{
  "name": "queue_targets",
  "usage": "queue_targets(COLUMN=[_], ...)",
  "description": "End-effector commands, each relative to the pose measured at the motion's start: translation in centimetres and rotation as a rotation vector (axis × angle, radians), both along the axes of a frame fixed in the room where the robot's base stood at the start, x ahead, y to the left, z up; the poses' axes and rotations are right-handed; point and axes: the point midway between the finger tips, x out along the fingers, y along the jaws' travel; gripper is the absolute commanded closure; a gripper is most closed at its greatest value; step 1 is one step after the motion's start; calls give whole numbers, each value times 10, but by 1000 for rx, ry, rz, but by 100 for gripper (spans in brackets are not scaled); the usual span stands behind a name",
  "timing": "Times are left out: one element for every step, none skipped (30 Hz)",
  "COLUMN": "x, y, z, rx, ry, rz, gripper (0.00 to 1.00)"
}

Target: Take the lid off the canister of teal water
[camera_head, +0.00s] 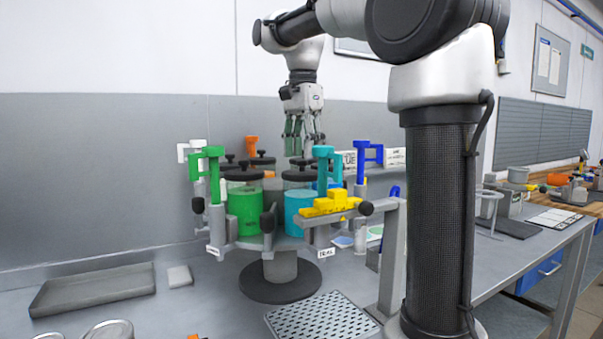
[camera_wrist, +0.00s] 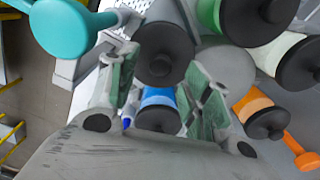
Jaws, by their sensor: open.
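The canister of teal water (camera_head: 299,207) stands at the front of a round carousel, right of the green canister (camera_head: 244,208). Its dark lid (camera_head: 299,175) with a black knob is on it. My gripper (camera_head: 303,150) is open, pointing down above the rear of the carousel, above and behind the teal canister's lid. In the wrist view my open fingers (camera_wrist: 160,80) straddle a dark lid and a blue canister (camera_wrist: 158,98) lower down. A grey-black lid (camera_wrist: 165,62) lies just ahead of the fingers; its contents are hidden, so I cannot tell whose it is.
Coloured upright handles ring the carousel: green (camera_head: 210,165), teal (camera_head: 324,165), blue (camera_head: 368,158) and orange (camera_head: 252,146). A perforated plate (camera_head: 318,318) and a grey tray (camera_head: 92,288) lie on the bench.

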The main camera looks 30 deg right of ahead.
Motion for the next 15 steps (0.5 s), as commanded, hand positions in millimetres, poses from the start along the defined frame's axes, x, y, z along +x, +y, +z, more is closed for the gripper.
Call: queue_targets(x=[-1, 0, 0, 0, 0, 0, 0, 0, 0, 0, 0, 0, 0, 0, 0], y=[0, 0, 0, 0, 0, 0, 0, 0, 0, 0, 0, 0, 0, 0, 0], z=[-8, -12, -16, -18, -20, -22, -22, -23, -23, -23, -23, -23, -22, -22, -22], rx=[-1, 0, 0, 0, 0, 0, 0, 0, 1, 1, 0, 0, 0, 0, 0], ry=[2, 1, 1, 1, 0, -1, -1, -1, -2, -2, -1, -1, -1, -1, -1], rz=[0, 0, 0, 0, 0, 0, 0, 0, 0, 0, 0, 0, 0, 0, 0], gripper=[51, 51, 51, 51, 51, 51, 51, 51, 51, 51, 51, 51, 56, 62, 69])
